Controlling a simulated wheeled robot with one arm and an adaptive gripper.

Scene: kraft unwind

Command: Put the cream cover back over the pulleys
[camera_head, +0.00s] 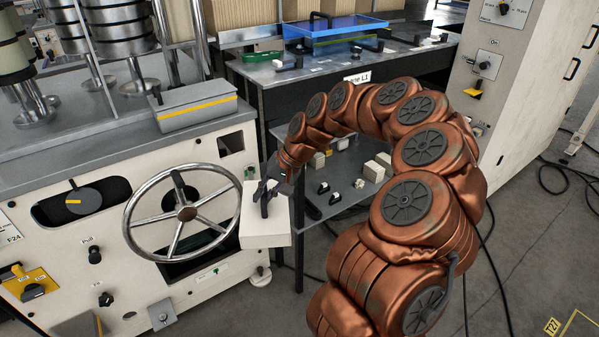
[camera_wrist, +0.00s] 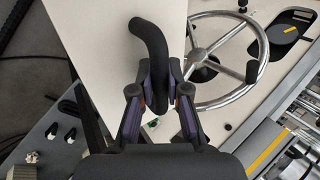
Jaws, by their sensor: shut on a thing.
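The cream cover (camera_head: 265,233) is a box-like piece with a black handle (camera_head: 264,198) on its face. It hangs just right of the handwheel, in front of the cream machine's right end. My gripper (camera_head: 271,190) is shut on the handle. In the wrist view the cover (camera_wrist: 95,30) is a broad cream panel at upper left, and the curved handle (camera_wrist: 153,45) runs up from between the fingers (camera_wrist: 160,92). No pulleys can be made out clearly. A dark opening (camera_head: 180,272) shows behind the wheel's lower part; its contents are mostly hidden.
The spoked handwheel (camera_head: 130,232) stands out from the machine front (camera_head: 60,262) close to the cover's left. A grey box with a yellow stripe (camera_head: 197,108) sits on the machine top. A dark table (camera_head: 330,85) with a lower shelf stands behind my arm. Cables lie on the floor.

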